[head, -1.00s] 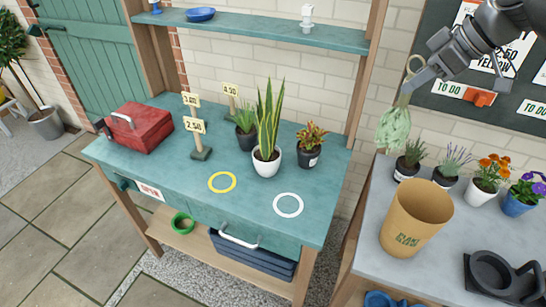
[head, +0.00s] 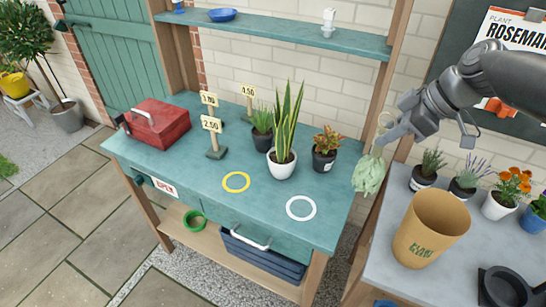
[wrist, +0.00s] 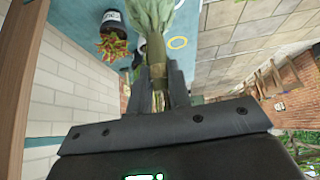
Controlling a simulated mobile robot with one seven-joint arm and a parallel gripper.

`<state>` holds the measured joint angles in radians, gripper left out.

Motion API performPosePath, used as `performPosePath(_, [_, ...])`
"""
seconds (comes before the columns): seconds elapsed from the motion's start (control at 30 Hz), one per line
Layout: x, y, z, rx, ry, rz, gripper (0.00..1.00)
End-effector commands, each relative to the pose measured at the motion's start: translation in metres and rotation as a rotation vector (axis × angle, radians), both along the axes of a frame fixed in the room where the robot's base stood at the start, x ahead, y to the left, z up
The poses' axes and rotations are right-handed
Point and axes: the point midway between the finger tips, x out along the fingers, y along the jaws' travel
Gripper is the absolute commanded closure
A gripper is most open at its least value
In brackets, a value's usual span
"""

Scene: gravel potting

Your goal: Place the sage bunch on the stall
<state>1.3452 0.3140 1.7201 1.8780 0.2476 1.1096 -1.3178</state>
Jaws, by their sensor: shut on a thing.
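The sage bunch (head: 369,174) is pale green and hangs leaves down from my gripper (head: 383,139). My gripper is shut on its tied stem end, where a tan loop shows above. In the wrist view the sage bunch (wrist: 152,20) sticks out beyond the fingers of my gripper (wrist: 160,82). The stall is a teal-topped wooden bench (head: 225,210). In the head view the bunch shows at the stall's right edge, in the air; its exact height over the top is hard to tell.
On the stall stand a snake plant (head: 284,145), a reddish plant (head: 326,149), price signs (head: 213,135) and a red toolbox (head: 155,123). A yellow ring (head: 236,182) and a white ring (head: 301,208) mark bare spots. A grey table (head: 385,240) with a tan bucket (head: 428,228) stands at right.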

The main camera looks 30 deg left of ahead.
Motion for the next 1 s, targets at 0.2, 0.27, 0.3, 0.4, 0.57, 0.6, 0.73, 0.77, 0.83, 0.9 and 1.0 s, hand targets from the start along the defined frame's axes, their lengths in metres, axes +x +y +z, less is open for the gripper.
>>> performPosePath(0.2, [0.000, 0.013, -0.008, -0.001, -0.001, 0.003, 1.00])
performPosePath(0.27, [0.000, 0.021, -0.013, -0.002, 0.000, 0.004, 1.00])
performPosePath(0.3, [0.000, 0.026, -0.017, -0.002, -0.001, 0.004, 1.00])
performPosePath(0.4, [0.000, 0.037, -0.023, 0.000, -0.001, 0.003, 1.00])
performPosePath(0.57, [0.000, 0.054, -0.033, 0.001, -0.001, 0.003, 1.00])
performPosePath(0.6, [0.000, 0.059, -0.035, 0.001, 0.000, 0.004, 1.00])
performPosePath(0.73, [0.000, 0.071, -0.043, 0.000, 0.000, 0.004, 1.00])
performPosePath(0.77, [0.000, 0.074, -0.045, 0.001, 0.000, 0.004, 1.00])
performPosePath(0.83, [0.000, 0.082, -0.049, 0.002, 0.000, 0.004, 1.00])
performPosePath(0.9, [0.000, 0.089, -0.053, 0.001, 0.000, 0.004, 1.00])
performPosePath(1.0, [0.000, 0.099, -0.060, 0.001, 0.000, 0.004, 1.00])
